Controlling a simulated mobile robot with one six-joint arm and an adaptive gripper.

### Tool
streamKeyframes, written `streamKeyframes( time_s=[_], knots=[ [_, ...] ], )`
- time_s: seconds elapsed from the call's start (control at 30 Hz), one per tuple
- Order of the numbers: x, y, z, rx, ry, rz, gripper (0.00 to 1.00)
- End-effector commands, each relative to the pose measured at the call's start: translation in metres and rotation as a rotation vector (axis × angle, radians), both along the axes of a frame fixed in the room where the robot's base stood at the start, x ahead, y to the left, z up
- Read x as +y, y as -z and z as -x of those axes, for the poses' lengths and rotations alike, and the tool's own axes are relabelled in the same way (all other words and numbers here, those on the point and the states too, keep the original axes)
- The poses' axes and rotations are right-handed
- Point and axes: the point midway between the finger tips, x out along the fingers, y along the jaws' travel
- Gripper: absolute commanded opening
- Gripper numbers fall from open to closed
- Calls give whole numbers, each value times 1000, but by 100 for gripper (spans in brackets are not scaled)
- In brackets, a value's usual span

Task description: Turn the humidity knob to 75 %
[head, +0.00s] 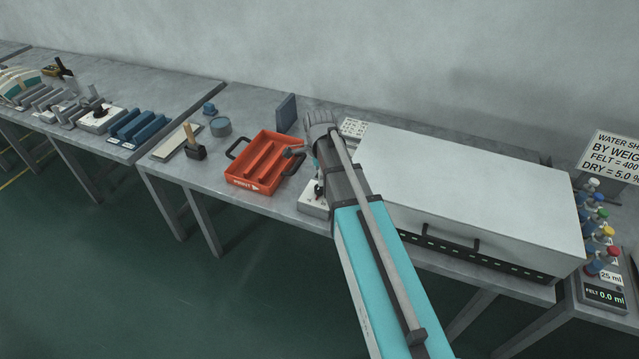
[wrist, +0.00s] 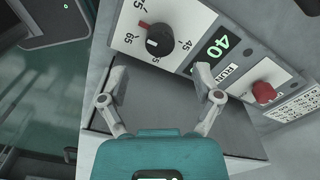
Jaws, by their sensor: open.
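The black knob (wrist: 159,41) sits on a pale control panel (wrist: 120,42) in the wrist view, with printed numbers around it. I read 65 at its left and 45 at its right; the number above is cut off. A red mark (wrist: 145,25) shows at the knob's upper left edge. A green display (wrist: 222,46) reads 40. My gripper (wrist: 160,82) is open and empty, its fingertips on either side and below the knob in the picture, apart from it. In the head view the control box (head: 308,200) is partly hidden by my arm.
A red switch or knob (wrist: 263,92) sits right of the RUN label. In the head view, an orange tray (head: 238,181) stands left of the control box and a large white lidded box (head: 470,185) stands right of it. A wall runs behind the table.

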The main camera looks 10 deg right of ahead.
Motion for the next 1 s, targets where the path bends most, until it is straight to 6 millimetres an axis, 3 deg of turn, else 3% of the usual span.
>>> streamKeyframes(
  time_s=[1.0],
  knots=[
    [0,-67,0,0,-1445,0,82]
  ],
)
